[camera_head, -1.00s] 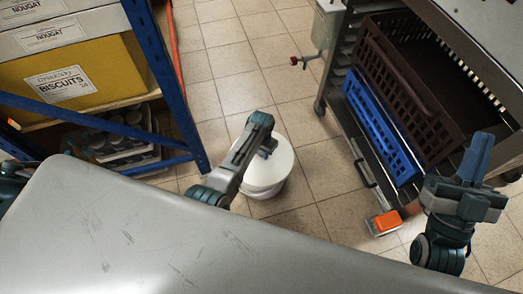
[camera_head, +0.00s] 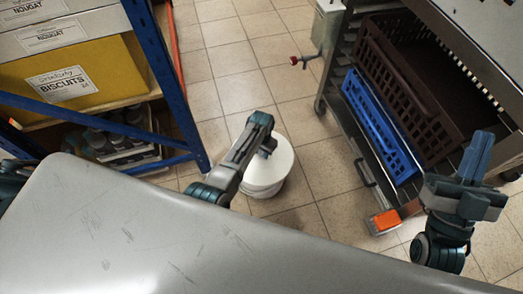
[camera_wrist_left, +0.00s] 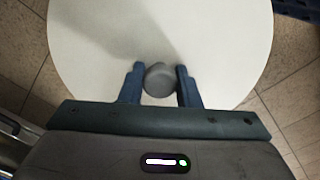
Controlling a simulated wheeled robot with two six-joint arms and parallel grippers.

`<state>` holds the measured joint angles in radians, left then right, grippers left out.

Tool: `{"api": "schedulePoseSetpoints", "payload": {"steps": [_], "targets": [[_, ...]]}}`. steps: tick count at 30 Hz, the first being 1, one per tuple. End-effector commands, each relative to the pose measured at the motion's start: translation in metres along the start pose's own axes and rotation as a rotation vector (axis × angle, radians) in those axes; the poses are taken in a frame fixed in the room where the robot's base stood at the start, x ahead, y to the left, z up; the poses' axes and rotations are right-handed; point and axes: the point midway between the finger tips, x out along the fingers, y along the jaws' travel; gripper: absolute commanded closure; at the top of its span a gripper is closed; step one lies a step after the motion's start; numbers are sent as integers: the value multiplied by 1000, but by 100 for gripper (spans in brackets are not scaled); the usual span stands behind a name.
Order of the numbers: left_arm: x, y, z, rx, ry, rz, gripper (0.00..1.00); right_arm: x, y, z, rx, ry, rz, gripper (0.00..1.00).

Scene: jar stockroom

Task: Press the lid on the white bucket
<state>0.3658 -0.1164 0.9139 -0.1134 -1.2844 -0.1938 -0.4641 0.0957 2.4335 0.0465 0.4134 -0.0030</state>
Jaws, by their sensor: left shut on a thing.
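The white bucket (camera_head: 262,191) stands on the tiled floor beyond the grey counter, with the white round lid (camera_head: 281,160) on top. In the head view the lid looks level and at the bucket's rim; I cannot tell if it is fully seated. My left gripper (camera_head: 267,150) is over the lid, its arm hiding the left part. In the left wrist view its two fingers (camera_wrist_left: 160,84) are shut on the grey knob (camera_wrist_left: 160,76) at the lid's middle. My right gripper (camera_head: 478,153) is at the right, fingers up, together and empty.
A blue-framed shelf (camera_head: 165,75) with boxes stands at the left. A metal rack (camera_head: 340,60) holding a brown crate (camera_head: 405,95) and a blue crate (camera_head: 378,125) stands at the right. An orange-topped item (camera_head: 386,220) lies near it. The grey counter (camera_head: 150,230) fills the front.

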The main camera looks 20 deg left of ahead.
Motion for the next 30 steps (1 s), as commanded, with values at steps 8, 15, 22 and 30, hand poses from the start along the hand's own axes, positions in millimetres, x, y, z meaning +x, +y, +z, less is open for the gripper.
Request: {"api": "schedulePoseSetpoints", "payload": {"steps": [8, 15, 22, 30], "targets": [[0, 0, 0, 0, 1, 0, 63, 0, 0, 0, 0, 0, 0, 100], [0, 0, 0, 0, 1, 0, 45, 0, 0, 0, 0, 0, 0, 100], [0, 0, 0, 0, 0, 0, 23, 0, 0, 0, 0, 0, 0, 100], [-1, 0, 0, 0, 0, 0, 23, 1, 0, -1, 0, 0, 0, 100]]}}
